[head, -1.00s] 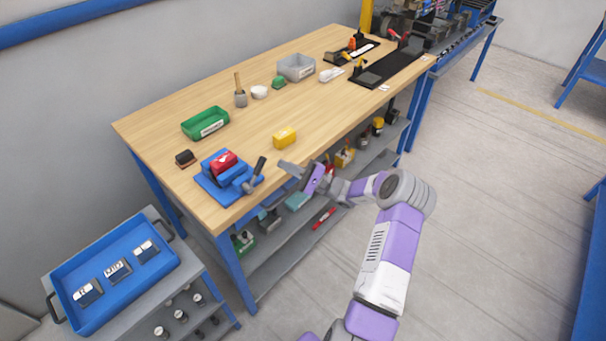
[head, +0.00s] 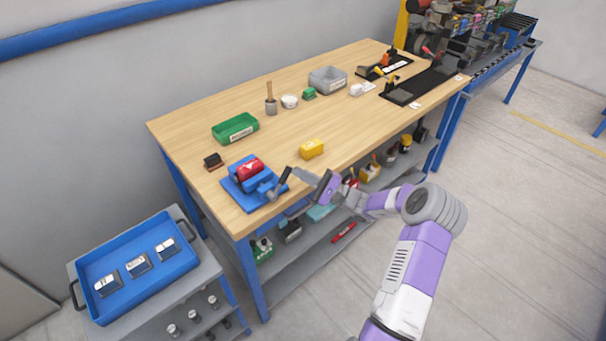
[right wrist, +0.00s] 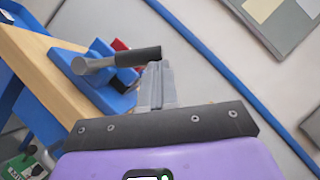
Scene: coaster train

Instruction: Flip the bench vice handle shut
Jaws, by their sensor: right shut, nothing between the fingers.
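The blue bench vice (head: 237,194) sits at the near left corner of the wooden bench, with a red object (head: 249,168) in its jaws. Its handle (head: 284,180), grey with a black grip, stands up at a tilt on the vice's right side. My right gripper (head: 296,172) is shut and empty, its tips right beside the black grip. In the right wrist view the shut fingers (right wrist: 158,82) end just by the free end of the black grip (right wrist: 139,56). I cannot tell whether they touch. My left gripper is not in view.
A yellow block (head: 312,149) lies behind my right gripper. A green bin (head: 235,128) and a small dark brush-like block (head: 213,161) are farther back on the bench. A blue tray (head: 100,312) stands on a cart at the left. The bench between these is clear.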

